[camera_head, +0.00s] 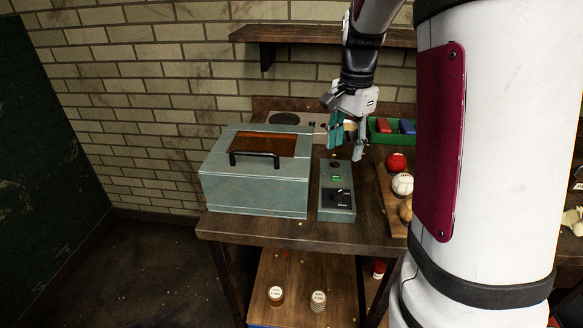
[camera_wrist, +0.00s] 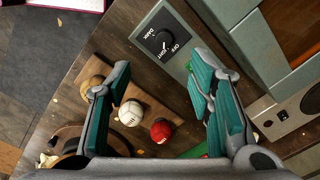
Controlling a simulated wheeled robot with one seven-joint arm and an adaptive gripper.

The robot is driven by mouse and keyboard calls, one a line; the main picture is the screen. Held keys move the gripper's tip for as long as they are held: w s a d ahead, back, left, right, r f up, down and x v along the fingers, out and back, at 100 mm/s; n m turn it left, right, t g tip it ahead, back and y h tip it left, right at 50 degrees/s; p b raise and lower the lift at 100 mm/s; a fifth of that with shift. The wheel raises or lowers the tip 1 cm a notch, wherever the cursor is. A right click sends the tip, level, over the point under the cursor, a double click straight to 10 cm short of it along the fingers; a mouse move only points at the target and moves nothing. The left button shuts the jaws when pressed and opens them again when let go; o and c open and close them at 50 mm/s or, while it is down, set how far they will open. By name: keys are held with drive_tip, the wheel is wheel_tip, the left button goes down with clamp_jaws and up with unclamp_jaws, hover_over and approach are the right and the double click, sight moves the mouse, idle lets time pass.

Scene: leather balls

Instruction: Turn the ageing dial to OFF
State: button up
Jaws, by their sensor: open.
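The ageing dial (camera_head: 341,197) is a black round knob on the front part of a grey-green control box (camera_head: 325,205), which stands on the bench. A green light (camera_head: 336,177) glows on the box behind the dial. In the wrist view the dial (camera_wrist: 158,42) shows beyond my fingertips, with the words DARK, LIGHT and OFF around it. I cannot tell for sure which word its pointer meets. My gripper (camera_head: 347,142) is open and empty, above and behind the dial, apart from the box. Its teal-padded fingers (camera_wrist: 160,80) are spread wide in the wrist view.
A grey-green cabinet (camera_head: 252,190) with an orange window and black handle stands left of the control box. Red (camera_head: 396,163) and white (camera_head: 402,184) balls sit on a wooden board to the right. A green tray (camera_head: 380,137) lies behind. A shelf (camera_head: 300,34) hangs above.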

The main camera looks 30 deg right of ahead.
sight(338, 192)
drive_tip(key=f, duration=0.9)
drive_tip(key=w+f, duration=0.1)
drive_tip(key=f, duration=0.4)
drive_tip(key=shift+d+f+b, duration=0.2)
drive_tip(key=shift+f+b, duration=0.15)
drive_tip(key=shift+b, duration=0.05)
drive_tip(key=shift+m, duration=0.3)
clamp_jaws()
